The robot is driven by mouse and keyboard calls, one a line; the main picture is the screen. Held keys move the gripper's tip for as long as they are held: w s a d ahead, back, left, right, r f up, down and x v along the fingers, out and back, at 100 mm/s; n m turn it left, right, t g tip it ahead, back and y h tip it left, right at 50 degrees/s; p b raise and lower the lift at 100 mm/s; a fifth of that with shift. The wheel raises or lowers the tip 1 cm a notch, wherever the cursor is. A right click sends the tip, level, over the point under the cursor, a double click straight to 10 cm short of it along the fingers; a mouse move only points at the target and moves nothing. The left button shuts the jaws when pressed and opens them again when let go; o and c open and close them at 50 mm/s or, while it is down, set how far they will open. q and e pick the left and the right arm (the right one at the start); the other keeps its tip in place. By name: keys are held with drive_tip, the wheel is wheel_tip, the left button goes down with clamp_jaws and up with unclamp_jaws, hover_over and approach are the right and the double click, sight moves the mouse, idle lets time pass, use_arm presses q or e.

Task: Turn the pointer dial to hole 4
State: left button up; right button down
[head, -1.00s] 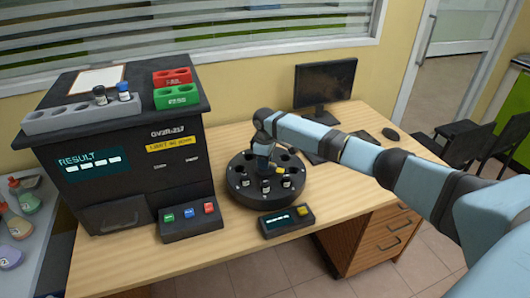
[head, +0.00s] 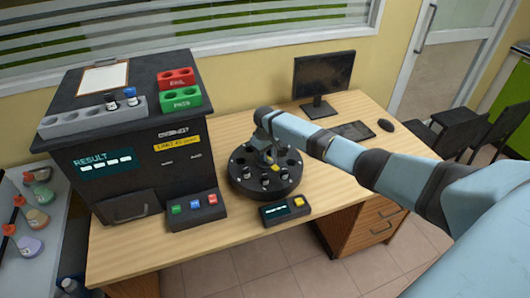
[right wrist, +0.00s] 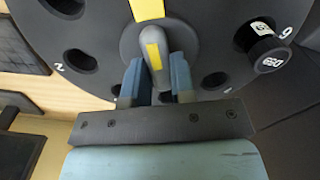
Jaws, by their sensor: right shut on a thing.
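The round black dial (head: 262,192) sits on the desk, with holes around its top and several small vials in some of them. In the right wrist view, its central pointer (right wrist: 154,52) is a grey knob with a yellow stripe. My right gripper (head: 267,153) comes down over the dial's middle. In the right wrist view its blue fingers (right wrist: 158,75) are shut on the pointer, one on each side. A hole numbered 2 shows at left there, and a black-capped vial (right wrist: 268,54) sits near another number at right. Hole 4 cannot be made out. My left gripper is out of view.
A black analyzer (head: 130,165) with a result screen stands left of the dial. A button box (head: 196,210) and a small display box (head: 285,208) are in front. A monitor (head: 323,76), keyboard and mouse (head: 386,125) are behind to the right.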

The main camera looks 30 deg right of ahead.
drive_tip(key=c, duration=1)
unclamp_jaws()
drive_tip(key=shift+o, duration=0.2)
drive_tip(key=shift+r, duration=0.1)
wheel_tip(320, 180, up, 14)
